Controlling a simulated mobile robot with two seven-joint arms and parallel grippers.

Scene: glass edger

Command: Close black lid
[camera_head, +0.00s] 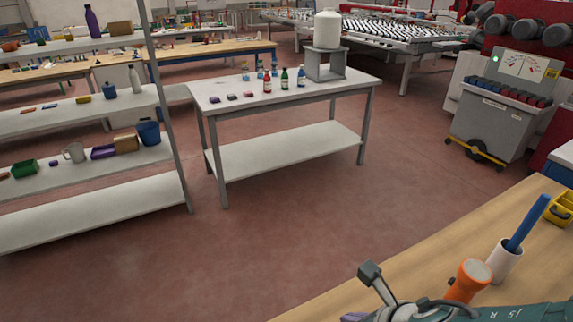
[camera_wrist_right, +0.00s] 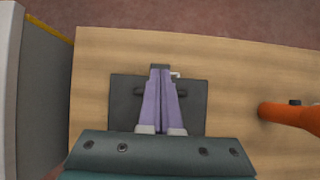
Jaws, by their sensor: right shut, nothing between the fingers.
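My right gripper (camera_wrist_right: 160,72) shows in the right wrist view as two purple fingers, shut together with nothing between them. The fingers lie over a dark grey plate (camera_wrist_right: 122,88) above the wooden bench; the picture does not settle whether they touch it. The plate looks flat, and its middle and near part are hidden by the fingers and the gripper body. I cannot tell for sure that it is the black lid. In the head view, a bit of purple finger (camera_head: 353,317) shows at the bottom edge, below a dark grey block (camera_head: 370,273) on a grey stem. My left gripper is not in view.
On the wooden bench (camera_head: 400,251), an orange flashlight (camera_head: 470,280) stands close on the right, beside a white cup (camera_head: 504,262) holding a blue rod (camera_head: 526,224). A yellow bin (camera_head: 560,208) is farther right. A white table (camera_head: 215,97) with several bottles stands across open floor.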

